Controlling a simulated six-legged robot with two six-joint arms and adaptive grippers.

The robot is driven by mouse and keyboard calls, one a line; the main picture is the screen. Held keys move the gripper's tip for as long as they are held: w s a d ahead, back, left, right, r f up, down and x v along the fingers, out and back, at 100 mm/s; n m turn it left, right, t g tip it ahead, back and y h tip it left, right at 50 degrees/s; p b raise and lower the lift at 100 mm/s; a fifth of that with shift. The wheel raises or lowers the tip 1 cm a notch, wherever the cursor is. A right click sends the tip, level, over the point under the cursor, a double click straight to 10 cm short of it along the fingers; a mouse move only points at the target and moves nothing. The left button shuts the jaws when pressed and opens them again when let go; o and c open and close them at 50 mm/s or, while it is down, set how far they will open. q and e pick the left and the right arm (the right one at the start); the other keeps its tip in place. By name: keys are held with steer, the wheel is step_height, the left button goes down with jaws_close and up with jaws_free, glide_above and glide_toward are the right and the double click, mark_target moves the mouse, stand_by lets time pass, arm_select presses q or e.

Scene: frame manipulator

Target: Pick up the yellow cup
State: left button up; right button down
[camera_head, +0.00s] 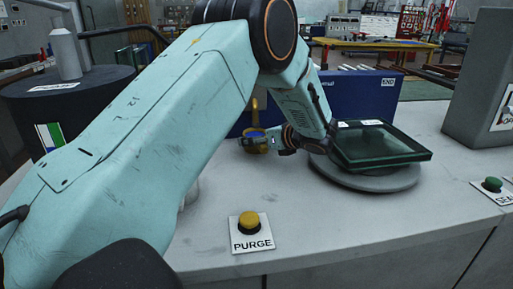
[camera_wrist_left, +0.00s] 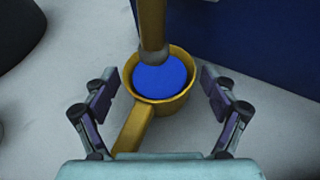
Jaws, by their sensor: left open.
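The yellow cup (camera_wrist_left: 183,98) stands on the grey counter in the left wrist view, with a blue round surface inside it and a yellow handle toward my gripper. A yellow spout or rod with a grey tip comes down over the cup and hides part of its far rim. My left gripper (camera_wrist_left: 160,98) is open, with one finger on each side of the cup and gaps between fingers and cup. In the head view the cup (camera_head: 254,139) is small and partly hidden by my left gripper (camera_head: 268,141). My right gripper is not in view.
A dark blue box (camera_head: 360,97) stands behind the cup. To the right, a dark glass-like tray (camera_head: 385,157) sits on a round grey base (camera_head: 360,181). A yellow PURGE button (camera_head: 249,222) and a green button (camera_head: 493,184) are on the counter.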

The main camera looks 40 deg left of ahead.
arm_select(q)
steer(key=shift+w+d+r, duration=0.1)
steer(key=shift+w+d, duration=0.05)
steer(key=shift+r, duration=0.1)
steer(key=shift+s+a, duration=0.4)
steer(key=shift+c, duration=1.5)
steer(key=shift+w+d, duration=0.3)
steer(key=shift+d, duration=0.05)
steer(key=c, duration=0.3)
steer(key=shift+s+a, duration=0.2)
steer(key=shift+a, duration=0.05)
steer(key=c, duration=0.5)
steer(key=shift+c, duration=0.5)
steer(key=shift+w+d, duration=0.15)
